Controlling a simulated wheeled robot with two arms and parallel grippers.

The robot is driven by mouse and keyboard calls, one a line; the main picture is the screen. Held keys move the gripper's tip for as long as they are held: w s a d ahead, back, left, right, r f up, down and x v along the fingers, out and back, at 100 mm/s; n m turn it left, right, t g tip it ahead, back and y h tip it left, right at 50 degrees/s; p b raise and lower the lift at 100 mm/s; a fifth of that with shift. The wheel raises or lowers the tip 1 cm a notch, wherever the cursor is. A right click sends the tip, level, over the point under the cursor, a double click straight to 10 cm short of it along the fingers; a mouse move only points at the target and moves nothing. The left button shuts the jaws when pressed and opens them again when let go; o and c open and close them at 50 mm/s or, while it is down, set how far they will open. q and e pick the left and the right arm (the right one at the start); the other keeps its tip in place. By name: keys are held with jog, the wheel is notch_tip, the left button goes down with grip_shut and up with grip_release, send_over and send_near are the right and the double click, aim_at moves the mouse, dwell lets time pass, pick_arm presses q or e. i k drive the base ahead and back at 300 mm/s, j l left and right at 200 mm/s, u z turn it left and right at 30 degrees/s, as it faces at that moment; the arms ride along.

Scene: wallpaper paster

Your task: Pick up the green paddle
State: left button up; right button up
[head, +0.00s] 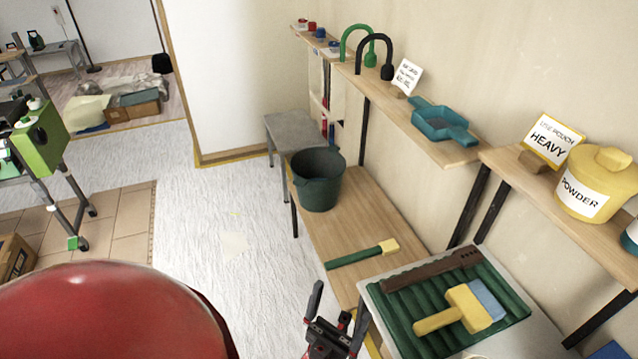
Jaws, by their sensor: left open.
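A green-handled paddle (356,257) with a pale yellow block end lies flat on the low wooden bench (345,215). Its yellow end points right, close to the white-topped table. My left gripper (331,308) is open and empty at the bottom of the head view. It is below the paddle in the picture and apart from it. My right gripper is not in view.
A dark green bucket (317,182) stands on the bench behind the paddle. To the right, a table with a ribbed green tray (405,295) holds a yellow-handled tool (455,309). Wall shelves (420,120) overhang the bench. The white floor at left is mostly clear.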

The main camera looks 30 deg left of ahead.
aim_at(389, 246)
jog(key=i+j+z, duration=0.2)
jog(key=j+z, duration=0.2)
jog(key=j, duration=0.65)
jog(key=j+z, duration=0.35)
jog(key=j, duration=0.7)
jog(key=k+j+z, duration=0.1)
jog(key=j+z, duration=0.3)
jog(key=j, duration=0.7)
